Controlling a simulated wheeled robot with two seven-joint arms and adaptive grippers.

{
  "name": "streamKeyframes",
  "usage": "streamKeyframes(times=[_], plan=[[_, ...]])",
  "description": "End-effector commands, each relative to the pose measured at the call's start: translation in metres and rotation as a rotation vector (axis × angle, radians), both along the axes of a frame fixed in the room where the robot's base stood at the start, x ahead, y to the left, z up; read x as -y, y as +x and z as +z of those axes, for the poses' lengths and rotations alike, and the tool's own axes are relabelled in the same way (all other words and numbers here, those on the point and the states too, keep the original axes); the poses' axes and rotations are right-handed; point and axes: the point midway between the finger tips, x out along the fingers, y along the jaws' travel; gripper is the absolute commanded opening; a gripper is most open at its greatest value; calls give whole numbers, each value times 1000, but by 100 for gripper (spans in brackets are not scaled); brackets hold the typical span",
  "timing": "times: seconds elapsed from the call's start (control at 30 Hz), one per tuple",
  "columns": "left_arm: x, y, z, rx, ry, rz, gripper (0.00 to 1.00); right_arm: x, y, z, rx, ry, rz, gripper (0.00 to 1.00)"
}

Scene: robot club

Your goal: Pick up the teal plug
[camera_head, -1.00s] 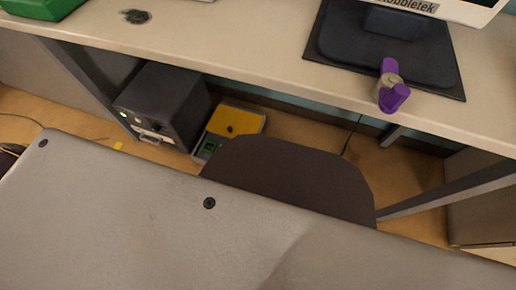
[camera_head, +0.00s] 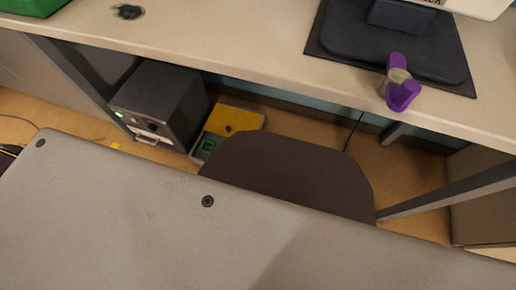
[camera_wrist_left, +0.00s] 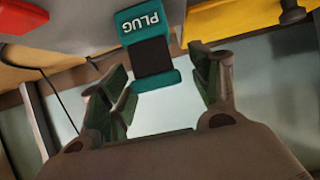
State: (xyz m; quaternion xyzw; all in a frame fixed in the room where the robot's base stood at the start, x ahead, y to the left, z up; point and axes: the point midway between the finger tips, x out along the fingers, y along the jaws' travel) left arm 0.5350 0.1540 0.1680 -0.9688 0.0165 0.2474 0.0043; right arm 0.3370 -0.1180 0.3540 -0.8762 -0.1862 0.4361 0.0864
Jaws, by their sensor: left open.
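The teal plug (camera_wrist_left: 150,28) shows in the left wrist view, teal at both ends with a dark band across the middle and the word PLUG in white. My left gripper (camera_wrist_left: 162,83) is open, its green-padded fingers on either side of the plug's lower end. I cannot tell whether either finger touches it. The plug and both grippers are out of the head view.
In the head view a pale bench (camera_head: 230,50) carries a purple clamp-like part (camera_head: 403,94) and a black monitor stand (camera_head: 390,50). Below are a dark box (camera_head: 160,105), a yellow-topped case (camera_head: 235,120) and a dark chair back (camera_head: 290,175). A red object (camera_wrist_left: 20,17) shows in the wrist view.

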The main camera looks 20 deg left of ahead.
Motion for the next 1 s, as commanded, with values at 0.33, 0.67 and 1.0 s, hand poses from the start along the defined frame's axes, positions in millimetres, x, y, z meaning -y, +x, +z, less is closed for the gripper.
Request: streamKeyframes(times=[0.33, 0.67, 1.0], plan=[[0, 0, 0, 0, 0, 0, 24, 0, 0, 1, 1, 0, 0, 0], [0, 0, 0, 0, 0, 0, 11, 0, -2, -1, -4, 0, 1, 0], [0, 0, 7, 0, -1, 0, 11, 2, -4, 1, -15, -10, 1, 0]])
